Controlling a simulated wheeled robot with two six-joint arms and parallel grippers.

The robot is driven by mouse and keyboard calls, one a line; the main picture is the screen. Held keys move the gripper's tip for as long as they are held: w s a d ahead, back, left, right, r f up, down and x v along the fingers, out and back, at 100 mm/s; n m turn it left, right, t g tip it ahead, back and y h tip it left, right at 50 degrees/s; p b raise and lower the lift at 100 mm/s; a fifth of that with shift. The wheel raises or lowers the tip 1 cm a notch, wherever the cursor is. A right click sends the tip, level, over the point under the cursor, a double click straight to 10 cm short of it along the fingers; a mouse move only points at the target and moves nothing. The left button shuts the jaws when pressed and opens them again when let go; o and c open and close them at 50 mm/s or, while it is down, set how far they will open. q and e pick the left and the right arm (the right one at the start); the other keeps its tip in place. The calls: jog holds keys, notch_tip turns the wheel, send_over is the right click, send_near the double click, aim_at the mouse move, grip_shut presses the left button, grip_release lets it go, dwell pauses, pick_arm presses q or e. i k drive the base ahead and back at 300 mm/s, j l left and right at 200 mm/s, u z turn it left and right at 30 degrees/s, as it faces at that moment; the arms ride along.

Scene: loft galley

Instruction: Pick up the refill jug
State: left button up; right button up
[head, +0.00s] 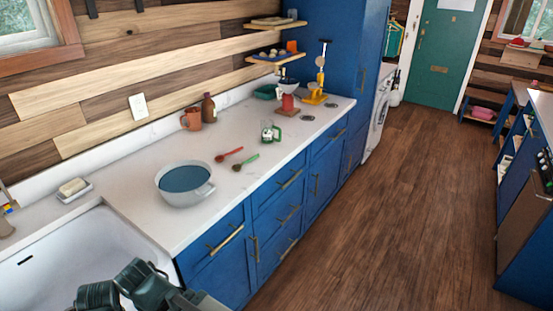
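No vessel is clearly marked as the refill jug. An orange-brown handled vessel (191,119) stands upright on the white counter near the wall and looks most like a jug. A brown bottle (209,108) stands beside it. A small clear vessel with green and white on it (268,131) stands farther along, nearer the front edge. My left gripper (122,284), dark grey, is at the bottom left, low in front of the sink and far from these vessels. Its fingertips are not clear, and I see nothing held. My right gripper is out of view.
A pale pot (185,192) with blue contents stands near the counter's front edge. A red spoon (229,155) and a green spoon (246,163) lie beyond it. The sink (70,255) is at left, with a soap dish (75,190) behind. The wooden floor (370,220) is clear.

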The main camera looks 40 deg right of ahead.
aim_at(271, 133)
jog(key=z, duration=1.1)
